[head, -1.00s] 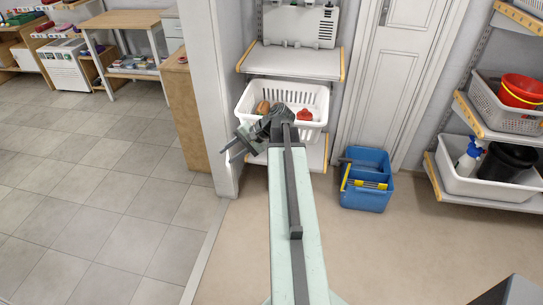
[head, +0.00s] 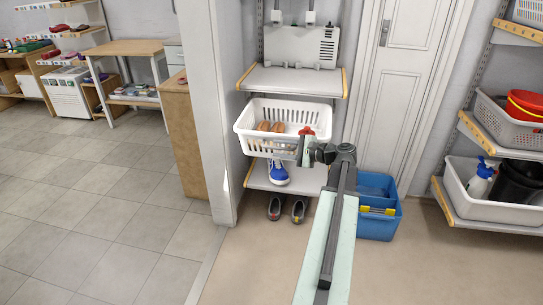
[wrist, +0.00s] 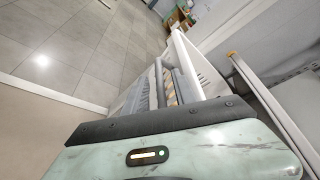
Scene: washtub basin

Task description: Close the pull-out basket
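The white slatted basket (head: 248,144) sits on the shelf unit between the pillar and the white door, jutting forward past the shelf above. It holds brown shoes (head: 270,127) and a red item (head: 306,131). My gripper (head: 304,150) is at the basket's front right corner, hiding part of it. I cannot tell whether they touch. In the wrist view, the gripper (wrist: 166,80) shows two grey fingers with a narrow gap and nothing clearly held between them. The white basket wall (wrist: 199,66) runs beside the fingers.
A blue caddy (head: 378,222) stands on the floor to the right, partly behind my arm. The floor to the left is clear.

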